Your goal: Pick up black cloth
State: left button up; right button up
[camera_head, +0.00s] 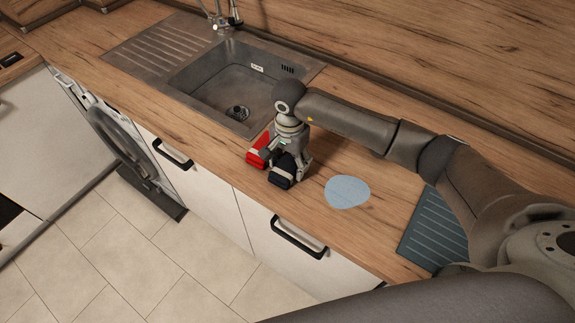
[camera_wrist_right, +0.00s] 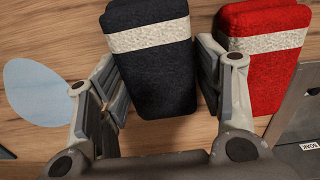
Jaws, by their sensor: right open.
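The black cloth (camera_head: 281,176) is a folded dark block with a white band, lying on the wooden counter near its front edge. In the right wrist view the black cloth (camera_wrist_right: 150,75) lies between the two open fingers of my right gripper (camera_wrist_right: 158,98). In the head view my right gripper (camera_head: 290,160) points down over it. One finger is on each side of the cloth; I cannot tell whether they touch it. My left gripper is not in view.
A red cloth (camera_head: 257,158) with a white band lies close beside the black one, by the right finger in the wrist view (camera_wrist_right: 268,60). A light blue round mat (camera_head: 347,191), a dark ridged tray (camera_head: 432,232) and a sink (camera_head: 215,85) are nearby.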

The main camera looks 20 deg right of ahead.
aim_at(289, 162)
jog(key=c, duration=0.7)
jog(key=shift+o, duration=0.2)
jog(key=shift+r, duration=0.2)
jog(key=shift+r, duration=0.25)
notch_tip(289, 162, up, 2)
jog(key=shift+r+b, duration=0.15)
jog(key=shift+b, duration=0.4)
jog(key=s+a+r+b, duration=0.1)
jog(key=a+r, duration=0.1)
jog(key=r, duration=0.1)
jog(key=s+a+r+b, duration=0.1)
jog(key=r, duration=0.1)
jog(key=shift+s+a+b, duration=0.3)
jog(key=shift+a, duration=0.1)
jog(key=s+a+r+b, duration=0.3)
jog(key=s+a+r, duration=0.2)
jog(key=a, duration=0.2)
jog(key=shift+s+a, duration=0.25)
jog(key=shift+s, duration=0.15)
